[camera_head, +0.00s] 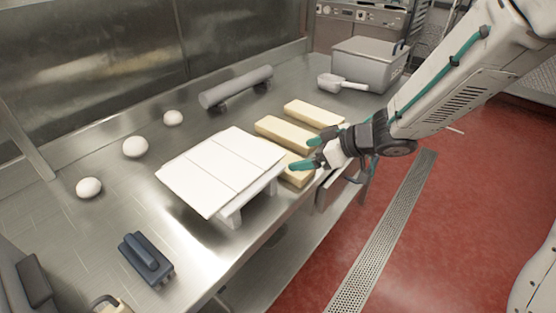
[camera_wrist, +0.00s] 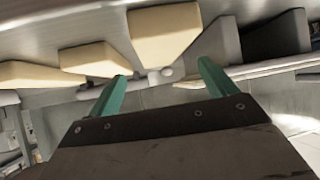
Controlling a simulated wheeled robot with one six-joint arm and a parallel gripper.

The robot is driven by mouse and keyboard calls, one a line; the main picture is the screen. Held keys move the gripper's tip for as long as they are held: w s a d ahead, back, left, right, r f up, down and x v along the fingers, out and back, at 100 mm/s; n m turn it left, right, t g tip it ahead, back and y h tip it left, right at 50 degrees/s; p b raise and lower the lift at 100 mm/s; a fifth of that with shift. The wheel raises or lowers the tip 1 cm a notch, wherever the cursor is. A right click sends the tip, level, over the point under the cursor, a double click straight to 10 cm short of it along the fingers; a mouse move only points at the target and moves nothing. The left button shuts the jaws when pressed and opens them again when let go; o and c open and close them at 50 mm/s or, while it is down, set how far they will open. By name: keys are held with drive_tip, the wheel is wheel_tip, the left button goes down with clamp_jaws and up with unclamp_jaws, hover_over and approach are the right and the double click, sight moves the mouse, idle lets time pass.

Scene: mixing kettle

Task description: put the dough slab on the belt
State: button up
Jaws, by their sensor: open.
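Three pale yellow dough slabs lie in a row on the steel table: a far one (camera_head: 315,113), a middle one (camera_head: 286,135) and a near one (camera_head: 297,178). The near one is partly hidden by my gripper and the white belt. The belt (camera_head: 220,170) is a flat, raised surface with cross lines, left of the slabs, and looks empty. My gripper (camera_head: 308,154) is open and empty at the slabs' right ends, by the table's front edge. In the wrist view, the teal fingers (camera_wrist: 162,72) point toward a large-looking slab (camera_wrist: 165,32); contact cannot be told.
A grey roller (camera_head: 236,87) lies behind the belt. Several white dough balls (camera_head: 135,147) sit at left. A blue-grey scraper or brush (camera_head: 146,259) lies in front. A grey bin (camera_head: 370,65) and white scoop (camera_head: 341,83) stand at the back right.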

sight(285, 159)
drive_tip(key=x, duration=0.7)
drive_tip(key=shift+a+f, duration=0.15)
drive_tip(key=shift+f, duration=0.2)
drive_tip(key=c, duration=1.4)
